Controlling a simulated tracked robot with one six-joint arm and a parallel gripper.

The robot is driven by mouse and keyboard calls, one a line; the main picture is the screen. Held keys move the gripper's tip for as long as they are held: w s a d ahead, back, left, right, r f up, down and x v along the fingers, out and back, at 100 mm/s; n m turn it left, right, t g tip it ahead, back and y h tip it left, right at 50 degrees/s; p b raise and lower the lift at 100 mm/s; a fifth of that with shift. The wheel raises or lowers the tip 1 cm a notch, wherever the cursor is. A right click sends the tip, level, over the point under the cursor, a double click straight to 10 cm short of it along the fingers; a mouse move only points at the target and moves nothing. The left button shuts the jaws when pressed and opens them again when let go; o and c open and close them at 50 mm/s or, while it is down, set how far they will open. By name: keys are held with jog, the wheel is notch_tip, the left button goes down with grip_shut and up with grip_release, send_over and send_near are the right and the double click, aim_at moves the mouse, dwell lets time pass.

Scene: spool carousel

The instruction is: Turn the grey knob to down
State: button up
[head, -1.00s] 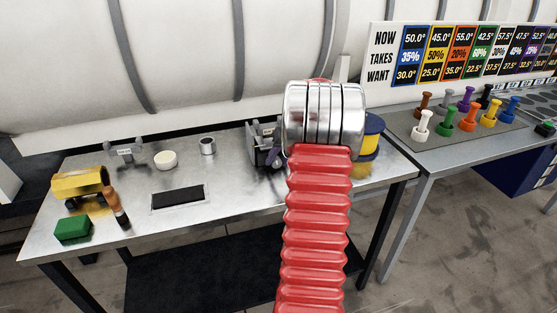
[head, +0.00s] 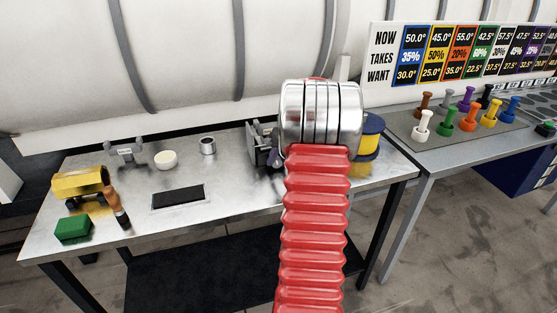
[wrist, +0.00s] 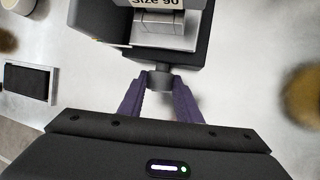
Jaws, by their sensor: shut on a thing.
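The grey knob (wrist: 160,78) shows in the wrist view, on the near side of a dark box-shaped device (wrist: 190,58). My gripper (wrist: 160,92) is shut on the knob, with one purple finger on each side of it. The label on the device reads "Size 90", partly cut off by the frame edge. In the head view the device (head: 256,145) stands at the back of the metal table, and my arm hides its right part. The knob's pointing direction cannot be told.
The table (head: 225,195) also holds a blue and yellow spool (head: 371,130) right of my arm, a white bowl (head: 165,159), a metal cup (head: 208,146), a yellow device (head: 80,183) and a green block (head: 72,229). Several coloured pegs stand on a second table at right.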

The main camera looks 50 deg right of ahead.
jog(key=shift+a+f+n+g+h, duration=0.1)
jog(key=shift+a+n+g+h, duration=0.05)
jog(key=shift+g+h, duration=0.4)
jog(key=shift+a+n+g+h, duration=0.15)
jog(key=shift+g+h, duration=0.2)
jog(key=shift+h, duration=0.4)
jog(key=shift+w, duration=0.1)
jog(key=o, duration=0.8)
jog(key=shift+r+h, duration=0.2)
jog(key=shift+h, duration=0.1)
jog(key=v, duration=1.3)
jog(key=shift+w+r, duration=0.15)
jog(key=shift+r, duration=0.1)
jog(key=shift+a, duration=0.15)
